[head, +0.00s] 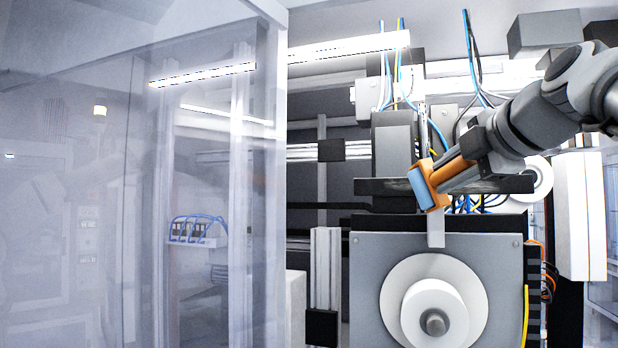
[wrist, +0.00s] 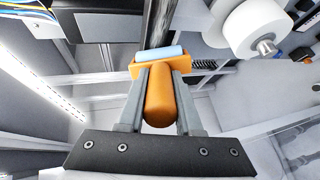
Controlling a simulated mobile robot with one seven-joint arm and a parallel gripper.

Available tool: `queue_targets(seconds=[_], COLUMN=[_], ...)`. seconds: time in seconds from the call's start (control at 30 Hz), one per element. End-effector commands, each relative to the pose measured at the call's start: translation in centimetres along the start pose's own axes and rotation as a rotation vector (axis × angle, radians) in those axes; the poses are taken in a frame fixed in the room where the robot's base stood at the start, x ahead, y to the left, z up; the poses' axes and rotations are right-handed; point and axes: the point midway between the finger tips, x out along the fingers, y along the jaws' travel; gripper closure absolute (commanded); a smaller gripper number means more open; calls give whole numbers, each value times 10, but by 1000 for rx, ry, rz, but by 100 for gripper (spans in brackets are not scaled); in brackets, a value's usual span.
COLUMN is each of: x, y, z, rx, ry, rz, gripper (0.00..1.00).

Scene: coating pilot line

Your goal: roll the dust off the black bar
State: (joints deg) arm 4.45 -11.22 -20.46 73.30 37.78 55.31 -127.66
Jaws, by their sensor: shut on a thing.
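The black bar (head: 500,185) runs level across the machine in the head view. It shows in the wrist view as a dark strip (wrist: 158,25) beyond the roller, with paler streaks. My gripper (head: 455,172) is shut on the orange handle of a roller, whose handle shows between the fingers (wrist: 160,72) in the wrist view. The roller's light blue cylinder (head: 421,187) overlaps the left part of the bar in the head view; the cylinder (wrist: 160,53) lies across the bar's near end in the wrist view. I cannot tell whether they touch. Greyish marks show on the bar left of the roller.
Below the bar is a grey machine panel (head: 380,258) with a white reel (head: 435,308). Blue and yellow cables (head: 400,70) hang above. A clear panel (head: 120,220) fills the left. A white upright box (head: 577,220) stands at the right.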

Motion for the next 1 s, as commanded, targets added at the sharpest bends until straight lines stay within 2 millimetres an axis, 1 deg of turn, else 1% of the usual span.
queue_targets(seconds=[0.2, 0.5, 0.77, 1.0], x=[-4, -16, -20, -30], y=[0, -3, -4, -6], z=[6, 29, 36, 55], rx=[0, 0, 0, 1], ry=[0, -1, -1, -1], rz=[2, 3, 2, 2], gripper=[100, 100, 100, 100])
